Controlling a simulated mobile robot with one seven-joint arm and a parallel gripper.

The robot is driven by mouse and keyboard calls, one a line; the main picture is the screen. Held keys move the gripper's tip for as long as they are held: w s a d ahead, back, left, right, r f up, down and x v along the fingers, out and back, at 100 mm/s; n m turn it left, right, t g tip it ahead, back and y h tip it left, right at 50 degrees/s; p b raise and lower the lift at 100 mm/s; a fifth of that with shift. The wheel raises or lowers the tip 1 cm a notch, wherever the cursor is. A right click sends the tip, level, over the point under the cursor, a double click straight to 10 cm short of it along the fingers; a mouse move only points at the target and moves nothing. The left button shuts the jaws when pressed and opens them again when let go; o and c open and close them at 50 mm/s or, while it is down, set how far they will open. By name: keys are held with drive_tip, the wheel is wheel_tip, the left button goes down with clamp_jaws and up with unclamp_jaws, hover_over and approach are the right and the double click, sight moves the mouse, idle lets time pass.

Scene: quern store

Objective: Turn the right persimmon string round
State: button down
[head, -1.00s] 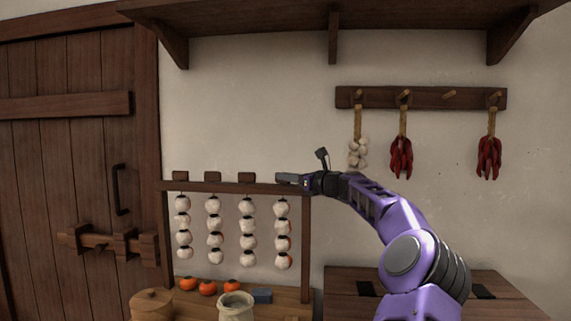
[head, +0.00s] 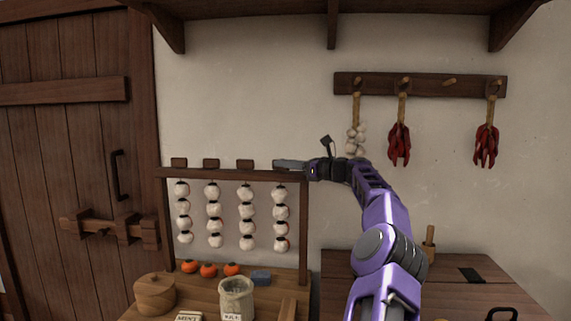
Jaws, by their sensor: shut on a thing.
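The right persimmon string (head: 280,214) hangs at the right end of a wooden rack (head: 210,174). Its fruits look mostly white, with a little orange at the right edge low down. Three other white strings (head: 213,213) hang to its left, each below a dark wooden block (head: 245,164) on the rail. My gripper (head: 289,164) reaches in from the right, level, at the rail right above the right string. It is shut on that string's top block, which its fingers mostly hide.
Garlic (head: 356,140) and chillies (head: 399,146) hang from a peg rail behind my arm. A shelf runs above.

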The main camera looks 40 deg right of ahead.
drive_tip(key=c, duration=0.8)
unclamp_jaws()
drive_tip(key=shift+w, duration=0.1)
drive_tip(key=b+v, duration=0.1)
drive_tip(key=v, duration=1.6)
drive_tip(key=shift+s, duration=0.25)
drive_tip(key=shift+r, duration=0.1)
